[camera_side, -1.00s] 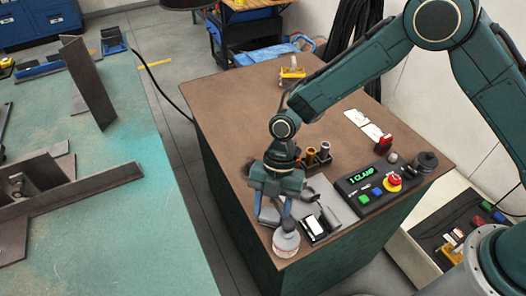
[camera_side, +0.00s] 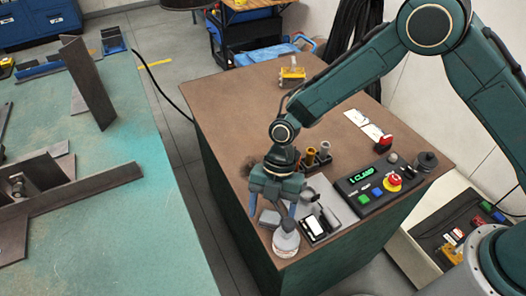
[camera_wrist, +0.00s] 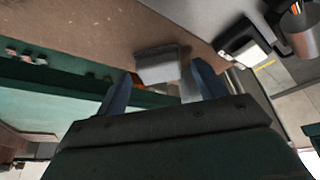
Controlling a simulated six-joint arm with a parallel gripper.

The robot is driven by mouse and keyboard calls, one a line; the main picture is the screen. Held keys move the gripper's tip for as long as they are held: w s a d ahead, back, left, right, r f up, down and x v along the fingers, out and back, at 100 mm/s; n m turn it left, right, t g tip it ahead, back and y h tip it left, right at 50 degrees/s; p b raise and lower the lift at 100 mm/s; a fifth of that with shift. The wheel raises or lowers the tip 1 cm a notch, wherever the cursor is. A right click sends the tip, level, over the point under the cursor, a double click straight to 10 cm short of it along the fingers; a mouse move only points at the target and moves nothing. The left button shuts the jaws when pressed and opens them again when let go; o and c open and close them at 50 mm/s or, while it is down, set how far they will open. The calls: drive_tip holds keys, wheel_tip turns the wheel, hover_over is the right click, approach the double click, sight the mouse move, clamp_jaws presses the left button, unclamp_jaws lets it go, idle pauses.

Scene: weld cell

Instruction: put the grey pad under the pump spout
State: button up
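The grey pad (camera_side: 269,218) is a small block near the bench's front left corner. In the wrist view the pad (camera_wrist: 158,66) is just beyond my fingertips, between their lines. My gripper (camera_side: 271,212) points down over that corner, its blue fingers spread apart. In the wrist view the gripper (camera_wrist: 160,82) shows a small gap on each side of the pad. A squat clear jar with a pale top (camera_side: 286,241), seemingly the pump, stands right beside the right finger, close to the pad. Its spout cannot be made out.
A grey plate with a white-topped black device (camera_side: 316,226) is right of the jar. Behind are a holder with several cups (camera_side: 318,155) and a control box (camera_side: 372,187) reading "1 CLAMP". The bench's edge is close in front. The bench's back left area is clear.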

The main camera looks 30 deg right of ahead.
drive_tip(key=shift+r, duration=0.1)
drive_tip(key=shift+r, duration=0.5)
drive_tip(key=v, duration=1.2)
